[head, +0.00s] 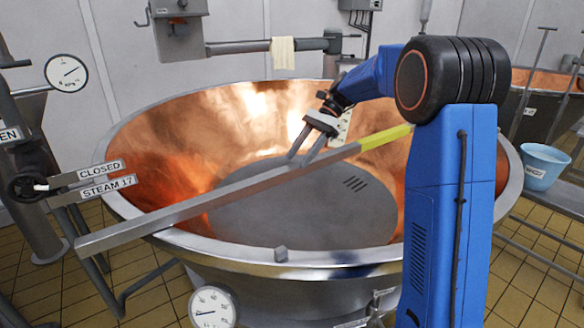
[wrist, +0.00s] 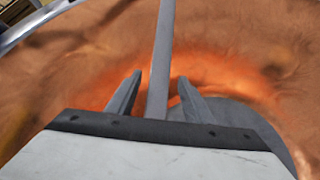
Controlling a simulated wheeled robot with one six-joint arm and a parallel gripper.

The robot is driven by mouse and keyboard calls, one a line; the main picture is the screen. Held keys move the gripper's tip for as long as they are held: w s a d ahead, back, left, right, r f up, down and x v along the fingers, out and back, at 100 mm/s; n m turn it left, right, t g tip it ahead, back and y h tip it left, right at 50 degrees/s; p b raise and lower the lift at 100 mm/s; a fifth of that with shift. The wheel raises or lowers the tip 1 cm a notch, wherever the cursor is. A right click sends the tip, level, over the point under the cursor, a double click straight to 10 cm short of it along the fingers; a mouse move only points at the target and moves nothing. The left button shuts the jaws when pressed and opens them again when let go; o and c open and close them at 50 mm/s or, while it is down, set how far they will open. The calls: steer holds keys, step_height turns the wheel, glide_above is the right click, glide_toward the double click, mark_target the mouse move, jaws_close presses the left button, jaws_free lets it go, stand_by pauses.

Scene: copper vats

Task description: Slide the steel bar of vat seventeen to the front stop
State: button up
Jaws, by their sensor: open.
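The copper vat (head: 165,150) with a wide steel rim fills the middle of the head view. The steel bar (head: 200,205) lies across it, from beyond the near left rim up to the right, where a yellow section (head: 386,137) ends close to my arm. My gripper (head: 303,158) is open over the vat, its fingertips at the bar's middle stretch. In the wrist view the bar (wrist: 162,60) runs between the two open fingers (wrist: 152,85); I cannot tell whether they touch it.
At left are a valve with a "CLOSED" plate (head: 100,171), a "STEAM 17" plate (head: 107,186) and a gauge (head: 67,73). Another gauge (head: 212,308) is below the near rim. A pipe (head: 240,48) with a cloth (head: 283,53) is behind. A blue bucket (head: 545,166) is at right.

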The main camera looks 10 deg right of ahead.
mark_target(293, 166)
steer(key=shift+x, duration=2.3)
jaws_close()
